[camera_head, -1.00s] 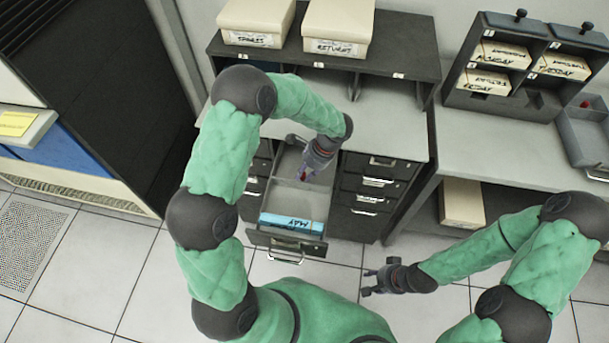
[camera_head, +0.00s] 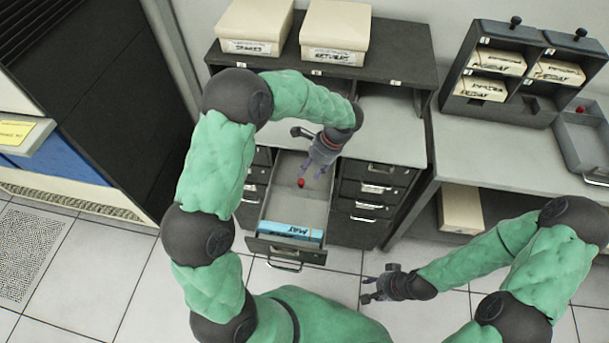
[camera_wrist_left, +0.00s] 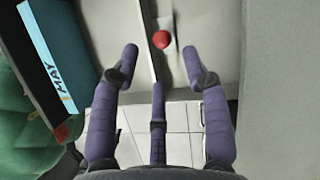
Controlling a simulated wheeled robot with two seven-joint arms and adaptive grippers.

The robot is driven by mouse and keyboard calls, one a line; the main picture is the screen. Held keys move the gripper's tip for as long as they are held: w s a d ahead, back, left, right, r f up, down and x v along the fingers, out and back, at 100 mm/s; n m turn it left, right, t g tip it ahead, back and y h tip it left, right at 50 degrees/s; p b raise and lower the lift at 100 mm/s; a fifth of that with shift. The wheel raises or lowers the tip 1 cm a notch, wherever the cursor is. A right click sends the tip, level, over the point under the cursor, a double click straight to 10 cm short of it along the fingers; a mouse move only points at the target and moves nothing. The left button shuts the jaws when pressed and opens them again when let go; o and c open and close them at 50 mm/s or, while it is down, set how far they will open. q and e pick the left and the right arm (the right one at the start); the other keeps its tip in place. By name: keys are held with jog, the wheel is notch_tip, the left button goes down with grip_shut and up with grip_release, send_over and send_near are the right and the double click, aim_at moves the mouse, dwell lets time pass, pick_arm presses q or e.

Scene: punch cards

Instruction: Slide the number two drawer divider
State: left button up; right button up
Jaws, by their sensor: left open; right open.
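The open drawer (camera_head: 262,215) extends from the dark cabinet and holds a blue block of cards labelled MAY (camera_head: 290,231) at its front. A red knob (camera_head: 300,183) on the divider shows in the drawer's middle; the knob also shows in the left wrist view (camera_wrist_left: 161,39), by a thin grey divider wall (camera_wrist_left: 149,45). My left gripper (camera_head: 314,174) is open over the drawer, beside the knob. In the left wrist view its fingertips (camera_wrist_left: 160,54) are spread on both sides of the knob, apart from it. My right gripper (camera_head: 368,287) is open and empty above the floor.
Closed drawers (camera_head: 372,190) flank the open one. Two cream boxes (camera_head: 335,30) stand on the shelf above. At the right, a rack (camera_head: 475,105) holds card blocks, with a grey tray (camera_head: 590,140) having another red knob. Floor in front is clear.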

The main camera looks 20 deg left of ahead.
pick_arm(q)
jog(key=shift+v, duration=2.75)
jog(key=shift+a, duration=0.1)
